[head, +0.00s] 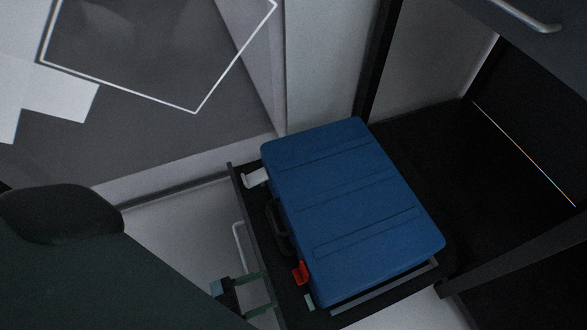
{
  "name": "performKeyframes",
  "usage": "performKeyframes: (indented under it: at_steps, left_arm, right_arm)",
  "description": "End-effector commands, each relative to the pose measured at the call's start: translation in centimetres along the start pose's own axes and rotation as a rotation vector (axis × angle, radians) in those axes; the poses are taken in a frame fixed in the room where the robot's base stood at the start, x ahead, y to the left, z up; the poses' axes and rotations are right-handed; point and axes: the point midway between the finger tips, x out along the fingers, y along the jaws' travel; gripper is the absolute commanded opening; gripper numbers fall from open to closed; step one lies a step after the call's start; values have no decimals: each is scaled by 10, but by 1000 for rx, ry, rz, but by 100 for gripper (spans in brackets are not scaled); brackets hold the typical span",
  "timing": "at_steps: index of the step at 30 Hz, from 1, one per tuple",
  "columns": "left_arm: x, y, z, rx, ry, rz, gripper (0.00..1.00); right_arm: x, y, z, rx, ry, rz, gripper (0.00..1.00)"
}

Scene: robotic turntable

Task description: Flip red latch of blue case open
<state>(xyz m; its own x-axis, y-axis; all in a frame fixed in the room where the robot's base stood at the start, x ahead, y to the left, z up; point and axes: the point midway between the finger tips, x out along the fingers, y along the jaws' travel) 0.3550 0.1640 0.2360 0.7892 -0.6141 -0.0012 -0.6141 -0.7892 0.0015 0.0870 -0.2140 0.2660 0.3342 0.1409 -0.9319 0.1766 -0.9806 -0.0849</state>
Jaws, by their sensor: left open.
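A blue case (350,210) lies flat on a dark platform (258,215), its ribbed lid facing up and looking closed. The red latch (300,272) is on the case's left side, near the lower corner, and sticks out from the edge. I cannot tell its exact angle. A black handle (278,228) is on the same side, above the latch in the picture. My left gripper (274,290) is open, just left of and slightly below the red latch. Its greenish fingers point toward the case, with a visible gap to the latch. My right gripper is not in view.
A white latch-like part (255,178) sits near the case's upper left corner. A raised rim (385,290) runs along the platform's lower edge. A dark frame post (378,60) stands behind the case. Dark panels close in the right side.

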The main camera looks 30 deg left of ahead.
Motion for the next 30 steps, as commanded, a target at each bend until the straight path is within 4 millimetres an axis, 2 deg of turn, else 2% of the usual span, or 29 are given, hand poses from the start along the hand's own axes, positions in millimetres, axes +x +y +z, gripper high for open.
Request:
performKeyframes:
  at_steps: [8,21,30]
  left_arm:
    - [6,0,0,1,4,2,58]
    - [65,0,0,2,3,2,58]
    - [79,0,-1,2,2,2,58]
  right_arm:
    - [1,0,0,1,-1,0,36]
    - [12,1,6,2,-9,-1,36]
    - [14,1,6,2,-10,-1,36]
